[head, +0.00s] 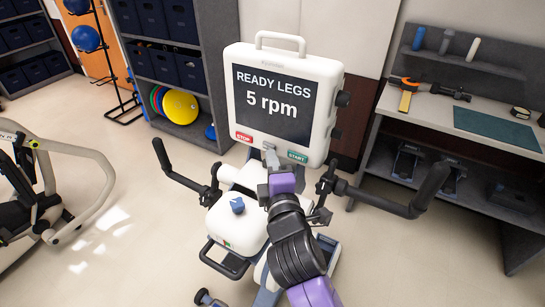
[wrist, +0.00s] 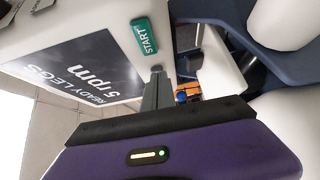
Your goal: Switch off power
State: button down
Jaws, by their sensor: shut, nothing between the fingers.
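The stepper's white console (head: 250,60) is upright, and its lit dark screen (head: 272,100) reads "READY LEGS 5 rpm". Below the screen are a red STOP button (head: 243,137) and a green START button (head: 297,156). START also shows in the wrist view (wrist: 145,38), just beyond my fingertips. My gripper (head: 268,148) is shut and empty at the console's lower edge, between the two buttons. I cannot tell whether it touches the console. Dark knobs (head: 343,99) are on the console's right side. No part is clearly marked as a power switch.
Black handlebars (head: 172,163) stick out on both sides below the console. A white housing (head: 235,225) with a blue knob (head: 237,205) sits below left. A bench (head: 430,105) with tools stands at right. Another exercise machine (head: 85,180) is at left, with open floor between.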

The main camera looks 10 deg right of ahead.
jog(key=shift+w+d, duration=0.15)
jog(key=shift+w+d+r+p, duration=0.15)
jog(key=shift+w+d+p, duration=0.15)
jog(key=shift+d+p, duration=0.3)
jog(key=shift+a, duration=0.2)
jog(key=shift+s, duration=0.15)
